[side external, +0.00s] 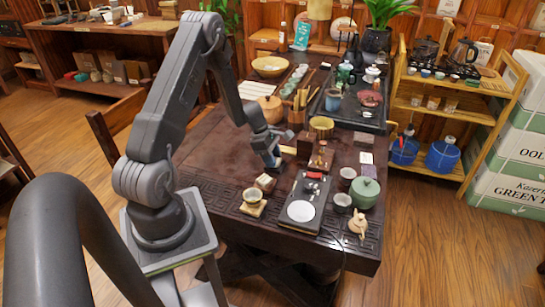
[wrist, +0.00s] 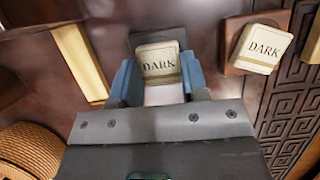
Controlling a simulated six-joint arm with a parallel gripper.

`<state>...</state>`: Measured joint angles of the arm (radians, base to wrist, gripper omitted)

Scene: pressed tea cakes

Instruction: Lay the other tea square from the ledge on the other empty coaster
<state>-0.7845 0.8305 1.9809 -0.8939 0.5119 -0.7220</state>
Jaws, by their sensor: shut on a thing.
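A cream tea square marked DARK (wrist: 158,62) is between the blue fingers of my gripper (wrist: 160,78) in the wrist view. My gripper is shut on it. A dark coaster (wrist: 146,38) shows just beyond and around its far edge; I cannot tell whether the square touches it. A second DARK tea square (wrist: 264,45) lies on a brown coaster (wrist: 232,58) at the right. In the side view my gripper (side external: 273,160) is low over the table and hides the held square. The other square (side external: 265,182) shows in front of it.
A pale wooden strip (wrist: 82,62), perhaps the ledge, is left of my gripper, with a woven round thing (wrist: 30,150) below it. A small cup (side external: 252,195), a black scale (side external: 303,205) and a green lidded pot (side external: 364,192) stand nearby. The table's left part is clear.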

